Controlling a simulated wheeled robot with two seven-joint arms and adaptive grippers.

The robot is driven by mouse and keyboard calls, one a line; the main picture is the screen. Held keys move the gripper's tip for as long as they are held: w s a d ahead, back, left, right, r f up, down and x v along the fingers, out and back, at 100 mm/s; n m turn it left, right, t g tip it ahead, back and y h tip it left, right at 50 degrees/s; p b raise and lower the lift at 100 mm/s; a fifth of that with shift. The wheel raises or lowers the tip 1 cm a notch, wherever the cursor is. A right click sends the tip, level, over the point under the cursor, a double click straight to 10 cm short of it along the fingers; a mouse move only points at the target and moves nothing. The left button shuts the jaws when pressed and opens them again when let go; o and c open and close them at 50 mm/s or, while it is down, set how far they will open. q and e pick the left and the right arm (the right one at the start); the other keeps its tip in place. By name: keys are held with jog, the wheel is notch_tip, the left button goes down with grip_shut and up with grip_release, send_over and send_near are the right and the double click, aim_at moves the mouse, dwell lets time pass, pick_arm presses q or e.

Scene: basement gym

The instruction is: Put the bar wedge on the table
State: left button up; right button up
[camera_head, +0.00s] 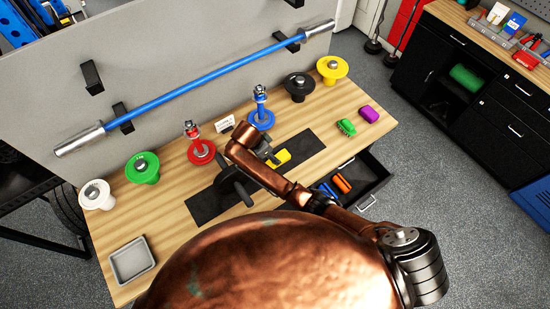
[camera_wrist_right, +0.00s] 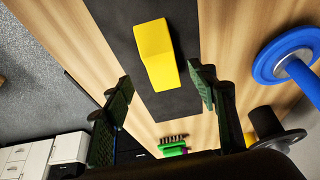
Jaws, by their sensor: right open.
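The bar wedge, a small yellow block (camera_head: 283,156), rests on the dark mat (camera_head: 303,146) on the wooden table (camera_head: 115,225). In the right wrist view the wedge (camera_wrist_right: 156,52) shows its sloped shape and lies on the mat, beyond the fingertips. My right gripper (camera_head: 272,154) is above the table beside the wedge, partly hiding it in the head view. In the wrist view its dark fingers (camera_wrist_right: 160,88) are apart, with nothing between them. My left gripper is not in view.
A blue bar (camera_head: 205,78) hangs on the back panel. Coloured weights, including a red one (camera_head: 201,152) and a blue one (camera_head: 262,120), line the table's back. A green brush (camera_head: 346,127) and purple block (camera_head: 369,114) lie right. A drawer (camera_head: 367,178) stands open; a grey tray (camera_head: 132,261) lies left.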

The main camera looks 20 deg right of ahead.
jog(key=v, duration=0.6)
jog(key=shift+b, duration=0.4)
